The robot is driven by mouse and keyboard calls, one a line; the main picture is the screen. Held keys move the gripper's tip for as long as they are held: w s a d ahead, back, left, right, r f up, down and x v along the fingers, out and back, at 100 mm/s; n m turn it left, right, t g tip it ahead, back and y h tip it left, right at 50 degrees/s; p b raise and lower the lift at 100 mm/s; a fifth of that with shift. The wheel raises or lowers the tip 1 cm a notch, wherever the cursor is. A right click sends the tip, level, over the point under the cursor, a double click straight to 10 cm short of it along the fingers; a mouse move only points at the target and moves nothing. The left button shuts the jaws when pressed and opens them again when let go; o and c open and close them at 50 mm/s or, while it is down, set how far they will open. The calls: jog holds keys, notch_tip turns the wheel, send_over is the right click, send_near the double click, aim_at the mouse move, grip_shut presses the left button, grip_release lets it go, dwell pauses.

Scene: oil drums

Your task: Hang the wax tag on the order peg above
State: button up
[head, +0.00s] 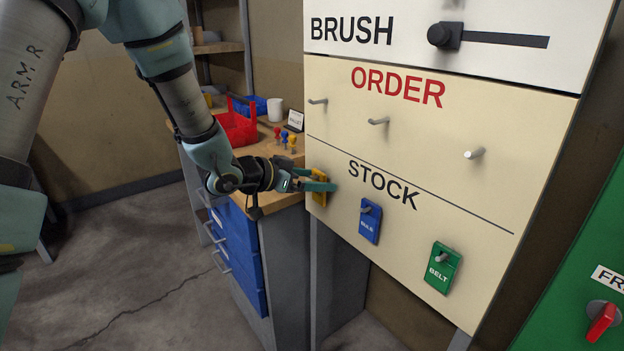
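A yellow tag (319,198) is at the left end of the STOCK row on the cream board, partly covered by my gripper. Its lettering is hidden, so I cannot read it as wax. My gripper (322,180) is at this tag, its teal fingers reaching across the tag's upper part. I cannot tell whether they are closed on it. A blue tag (370,221), its word too small to read surely, and a green BELT tag (443,268) hang on stock pegs. Above, the ORDER row has a left peg (318,101), a middle peg (378,121) and a right peg (474,153), all bare.
A BRUSH panel with a black slider knob (440,36) is above the board. A wooden bench (268,195) with a red bin (238,124), a white mug (275,110) and small coloured pieces stands behind my gripper. A green panel with a red switch (601,321) is at right.

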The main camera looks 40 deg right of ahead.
jog(key=c, duration=1.3)
jog(key=shift+c, duration=0.3)
jog(key=shift+r+p, duration=0.35)
jog(key=shift+r, duration=0.1)
jog(key=shift+a, duration=0.7)
jog(key=shift+w+a, duration=0.15)
jog(key=shift+a, duration=1.6)
jog(key=shift+a, duration=0.1)
jog(key=a, duration=0.7)
jog(key=shift+w+p, duration=0.2)
jog(key=shift+p, duration=0.15)
